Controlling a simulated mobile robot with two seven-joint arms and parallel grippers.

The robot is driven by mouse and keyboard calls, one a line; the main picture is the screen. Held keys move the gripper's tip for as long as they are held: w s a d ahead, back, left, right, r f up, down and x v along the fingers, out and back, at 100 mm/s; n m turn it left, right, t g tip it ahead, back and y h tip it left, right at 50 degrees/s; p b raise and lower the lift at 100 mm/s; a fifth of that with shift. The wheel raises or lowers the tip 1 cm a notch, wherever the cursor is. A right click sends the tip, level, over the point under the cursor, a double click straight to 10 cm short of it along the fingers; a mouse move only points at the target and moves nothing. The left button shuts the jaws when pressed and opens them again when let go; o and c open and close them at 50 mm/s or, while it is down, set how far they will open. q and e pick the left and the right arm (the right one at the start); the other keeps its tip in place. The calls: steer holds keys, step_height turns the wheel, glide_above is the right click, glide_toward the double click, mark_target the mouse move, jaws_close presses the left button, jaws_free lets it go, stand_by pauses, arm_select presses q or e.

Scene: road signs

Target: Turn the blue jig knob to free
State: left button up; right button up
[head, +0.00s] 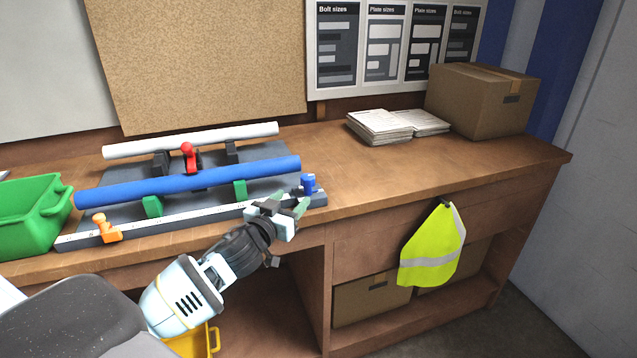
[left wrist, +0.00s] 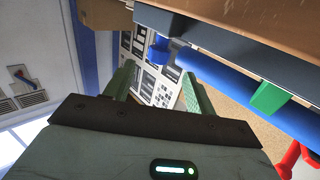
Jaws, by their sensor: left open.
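The blue jig knob (head: 309,184) stands at the right end of the grey jig (head: 140,228) on the workbench. It also shows in the left wrist view (left wrist: 163,54), just beyond the fingertips and roughly between their lines. My left gripper (head: 291,201) is open and empty at the jig's front right corner, close to the knob but apart from it. Its two green fingers show in the left wrist view (left wrist: 158,72). A blue tube (head: 190,184) lies across green supports on the jig. My right gripper is not in view.
An orange clamp (head: 106,228) sits at the jig's left end and a red one (head: 189,158) behind the blue tube. A green bin (head: 30,220) stands at the left. Papers (head: 385,126) and a cardboard box (head: 478,101) are at the back right. The bench right of the knob is clear.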

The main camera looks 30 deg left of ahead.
mark_target(305, 183)
arm_select(q)
steer(key=shift+w+a+r, duration=0.1)
steer(key=shift+w+r, duration=0.05)
steer(key=shift+w, duration=1.2)
steer(key=shift+w+a+r, duration=0.1)
steer(key=shift+w+a, duration=0.05)
steer(key=shift+w, duration=1.25)
steer(key=shift+w+a+r, duration=0.1)
steer(key=shift+w+r, duration=0.05)
steer(key=shift+w, duration=1.2)
steer(key=c, duration=1)
